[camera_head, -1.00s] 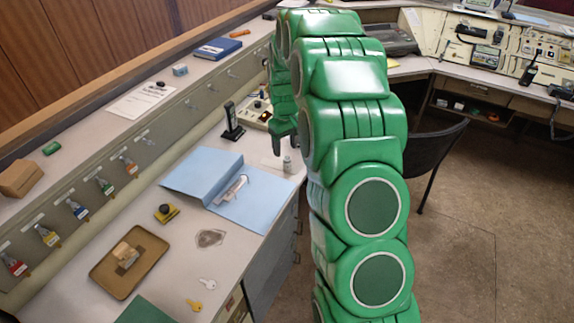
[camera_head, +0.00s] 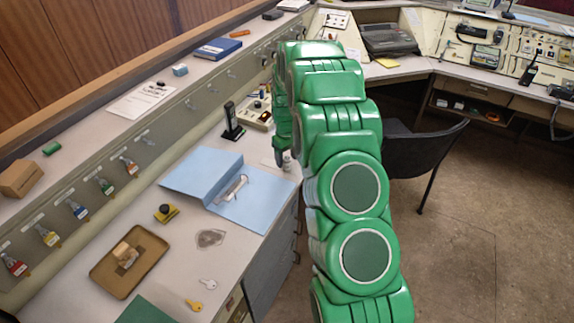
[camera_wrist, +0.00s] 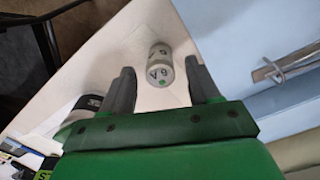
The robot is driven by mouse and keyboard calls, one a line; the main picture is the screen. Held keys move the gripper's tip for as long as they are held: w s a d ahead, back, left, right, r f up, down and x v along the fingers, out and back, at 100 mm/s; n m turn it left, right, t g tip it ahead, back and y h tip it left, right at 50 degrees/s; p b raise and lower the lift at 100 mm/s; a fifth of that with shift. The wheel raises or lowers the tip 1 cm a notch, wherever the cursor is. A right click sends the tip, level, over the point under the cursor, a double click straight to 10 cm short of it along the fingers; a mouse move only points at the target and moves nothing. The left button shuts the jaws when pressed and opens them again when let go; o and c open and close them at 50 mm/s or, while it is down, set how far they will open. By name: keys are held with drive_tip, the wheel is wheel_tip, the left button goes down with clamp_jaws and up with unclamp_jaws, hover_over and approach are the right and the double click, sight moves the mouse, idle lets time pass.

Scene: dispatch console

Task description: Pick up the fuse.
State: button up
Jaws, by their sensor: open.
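The fuse (camera_wrist: 160,66) is a small pale cylinder with dark marks and a green dot on its end. In the head view the fuse (camera_head: 287,163) is mostly hidden by my arm. My gripper (camera_wrist: 160,73) is open, with the fuse showing between its two grey fingertips and a gap on either side. In the head view my gripper (camera_head: 280,157) is down near the desk, largely covered by my green arm.
The open blue folder (camera_head: 206,176) with a metal clip lies close beside the fuse. A black handset on a stand (camera_head: 232,124) and a switch box (camera_head: 256,113) are behind it. A brown tray (camera_head: 110,283) lies farther left. The desk edge is close by.

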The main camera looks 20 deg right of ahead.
sight(287, 164)
wheel_tip(287, 164, down, 4)
drive_tip(key=shift+r, duration=0.15)
clamp_jaws()
idle(0.3)
